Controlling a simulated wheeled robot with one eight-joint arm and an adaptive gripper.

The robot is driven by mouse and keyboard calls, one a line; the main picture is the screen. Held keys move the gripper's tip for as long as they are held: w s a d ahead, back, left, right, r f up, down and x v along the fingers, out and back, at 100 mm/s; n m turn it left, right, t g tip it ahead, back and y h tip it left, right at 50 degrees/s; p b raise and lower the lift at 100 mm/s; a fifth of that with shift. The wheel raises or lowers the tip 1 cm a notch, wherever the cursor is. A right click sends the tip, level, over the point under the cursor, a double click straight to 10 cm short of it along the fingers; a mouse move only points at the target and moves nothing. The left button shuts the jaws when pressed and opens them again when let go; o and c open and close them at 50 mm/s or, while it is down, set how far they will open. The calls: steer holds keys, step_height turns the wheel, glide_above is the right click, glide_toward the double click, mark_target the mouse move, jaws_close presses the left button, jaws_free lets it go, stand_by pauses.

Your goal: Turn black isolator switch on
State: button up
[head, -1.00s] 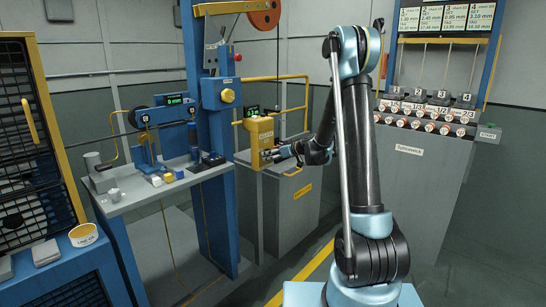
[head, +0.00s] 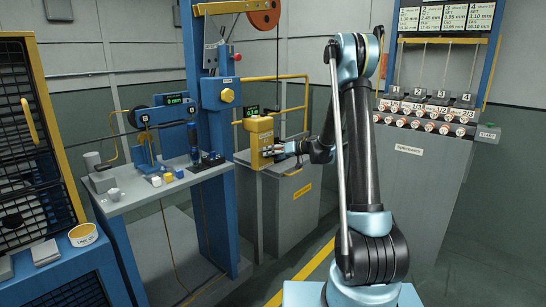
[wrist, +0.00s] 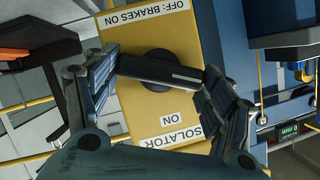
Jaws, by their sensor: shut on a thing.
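The black isolator switch is a bar-shaped handle (wrist: 160,70) on a round black hub, on the front of a yellow box (wrist: 200,38). A white line marks the right part of the handle in the wrist view. The handle lies crosswise there, between the "OFF: BRAKES ON" label (wrist: 145,14) above and the "ON" label (wrist: 170,118) below, both upside down. My gripper (wrist: 163,66) is shut on the handle, one finger at each end. In the head view my gripper (head: 280,149) is at the front of the yellow box (head: 260,136); the handle is hidden there.
A blue post (head: 216,130) and a bench (head: 160,190) with small parts stand left of the box. A yellow rail (head: 290,78) rises behind it. A grey console (head: 412,170) with rows of knobs stands at right.

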steer(key=m+y, duration=0.1)
steer(key=m, duration=0.2)
steer(key=m+g+y, duration=0.1)
steer(key=m+y, duration=0.1)
steer(key=m, duration=0.1)
steer(key=f+m+y, duration=0.1)
steer(key=m+y, duration=0.1)
steer(key=m, duration=0.1)
steer(key=shift+w+d+f+m+g, duration=0.1)
steer(key=shift+w+d+m+g, duration=0.2)
steer(key=shift+w+d+m, duration=0.1)
stand_by(0.4)
steer(key=o, duration=1.1)
steer(key=shift+f, duration=0.1)
steer(key=shift+c, duration=0.2)
steer(key=shift+a, duration=0.1)
steer(key=shift+s, duration=0.1)
